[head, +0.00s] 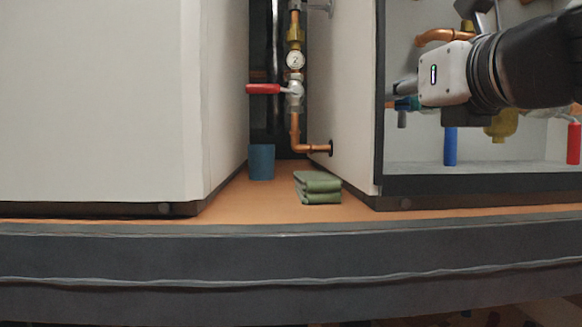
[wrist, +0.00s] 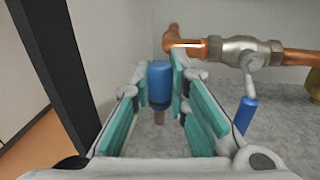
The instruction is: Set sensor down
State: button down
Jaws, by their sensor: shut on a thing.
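The sensor, a small blue cylinder (wrist: 160,84) with a darker lower band and a grey stem below, is upright between my gripper's fingertips in the wrist view. My gripper (wrist: 160,78) is shut on it, with a teal pad on each side. In the head view my gripper (head: 399,98) reaches in from the right, in front of the open cabinet. There the sensor is mostly hidden by the fingers; a grey lower end (head: 402,119) shows below them. The sensor hangs above the cabinet floor (head: 480,176), apart from it.
A copper pipe (wrist: 185,46) and a grey valve (wrist: 245,50) with a blue handle (wrist: 247,115) are close by. The cabinet's dark edge (wrist: 62,70) is at left. Outside stand a blue cup (head: 261,162) and folded green cloth (head: 318,187). A red-handled valve (head: 264,89) is behind.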

jog(key=shift+f+b, duration=1.75)
jog(key=shift+f, duration=1.5)
jog(key=shift+f, duration=0.15)
jog(key=c, duration=1.6)
grip_release()
jog(key=shift+o, duration=0.2)
jog(key=shift+s+d+r, duration=0.1)
jog(key=shift+s+r, duration=0.15)
jog(key=s+d+p, duration=0.1)
jog(key=s+p, duration=0.3)
jog(key=s, duration=0.7)
jog(key=shift+s+d+p, duration=0.2)
jog(key=shift+p, duration=0.2)
jog(key=shift+f, duration=0.1)
